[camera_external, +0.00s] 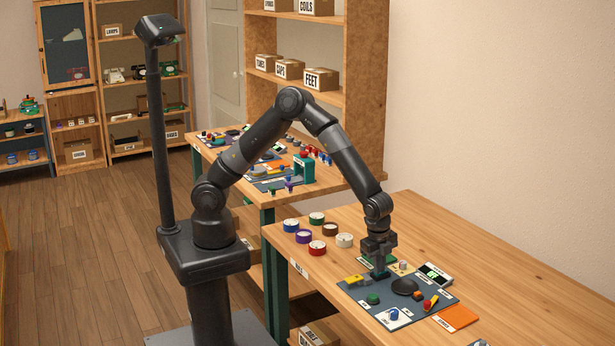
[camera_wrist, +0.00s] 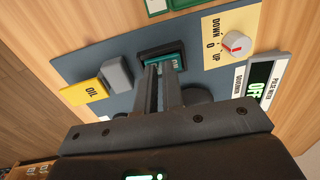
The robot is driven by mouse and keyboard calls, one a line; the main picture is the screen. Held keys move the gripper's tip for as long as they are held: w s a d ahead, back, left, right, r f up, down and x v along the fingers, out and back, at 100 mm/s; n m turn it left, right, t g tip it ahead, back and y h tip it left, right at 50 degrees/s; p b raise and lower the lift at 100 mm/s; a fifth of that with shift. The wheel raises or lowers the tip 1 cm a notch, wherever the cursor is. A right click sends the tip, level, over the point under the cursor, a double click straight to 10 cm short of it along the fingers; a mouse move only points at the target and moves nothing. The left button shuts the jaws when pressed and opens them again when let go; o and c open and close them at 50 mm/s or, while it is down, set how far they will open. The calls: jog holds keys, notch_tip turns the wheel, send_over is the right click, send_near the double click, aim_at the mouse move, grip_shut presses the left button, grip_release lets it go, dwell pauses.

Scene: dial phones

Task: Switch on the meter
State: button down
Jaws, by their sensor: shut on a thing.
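A teal rocker switch (camera_wrist: 168,60) with white lettering sits in a black housing on the dark panel (camera_wrist: 72,68). My gripper (camera_wrist: 165,68) points down at it, its two fingertips close together on the switch. In the external view my gripper (camera_external: 379,273) is low over the back of the panel (camera_external: 358,293). The fingers hide part of the switch. The meter (camera_external: 435,273) is a white box with a black screen and green characters, right of the gripper. In the wrist view the meter (camera_wrist: 262,88) is labelled "pulse meter" and its lit green text, partly cut off, begins "OF".
A knob (camera_wrist: 236,43) on a cream plate is right of the switch. A grey block (camera_wrist: 116,72) and a yellow "OIL" plate (camera_wrist: 85,92) are left. A black dome (camera_external: 405,286) and orange plate (camera_external: 457,318) are nearby. Several coloured reels (camera_external: 317,248) stand left of the panel.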

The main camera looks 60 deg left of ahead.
notch_tip(320, 180, up, 14)
jog(key=s, duration=0.1)
jog(key=shift+s, duration=0.25)
jog(key=shift+a+t, duration=0.1)
jog(key=shift+t, duration=0.4)
jog(key=w+f, duration=0.1)
jog(key=f, duration=0.8)
jog(key=w+f, duration=0.1)
jog(key=f, duration=0.3)
jog(key=shift+w+f, duration=0.3)
jog(key=shift+w, duration=0.05)
